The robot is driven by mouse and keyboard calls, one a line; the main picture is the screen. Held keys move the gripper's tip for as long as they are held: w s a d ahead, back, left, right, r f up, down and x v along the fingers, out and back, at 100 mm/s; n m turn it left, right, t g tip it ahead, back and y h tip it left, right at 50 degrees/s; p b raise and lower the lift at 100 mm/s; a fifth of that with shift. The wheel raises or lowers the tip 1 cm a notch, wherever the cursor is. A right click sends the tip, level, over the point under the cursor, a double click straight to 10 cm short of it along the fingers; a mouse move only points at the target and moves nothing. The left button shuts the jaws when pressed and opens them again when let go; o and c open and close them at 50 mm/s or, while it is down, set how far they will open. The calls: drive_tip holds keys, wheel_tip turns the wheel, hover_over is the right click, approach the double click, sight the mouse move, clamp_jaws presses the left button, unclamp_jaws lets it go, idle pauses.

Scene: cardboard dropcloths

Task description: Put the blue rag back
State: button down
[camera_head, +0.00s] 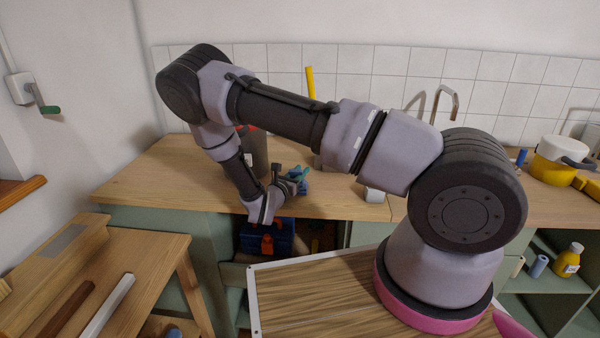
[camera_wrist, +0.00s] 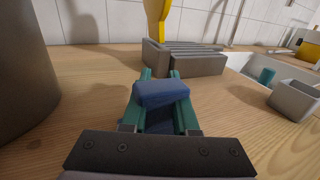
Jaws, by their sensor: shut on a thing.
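The blue rag (camera_wrist: 162,93) is between the two green fingers of my gripper (camera_wrist: 161,110) in the wrist view. My gripper is shut on it and holds it just over the wooden counter (camera_wrist: 90,95). In the head view my gripper (camera_head: 296,181) is above the counter's front part, with a bit of the blue rag (camera_head: 303,187) showing at its tips. Whether the rag touches the counter cannot be told.
A large dark cylinder (camera_wrist: 22,65) is at left and a small grey box (camera_wrist: 296,100) at right. A blue toolbox (camera_head: 281,238) sits below the counter.

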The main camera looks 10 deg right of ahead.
drive_tip(key=c, duration=0.7)
unclamp_jaws()
drive_tip(key=shift+f, duration=0.1)
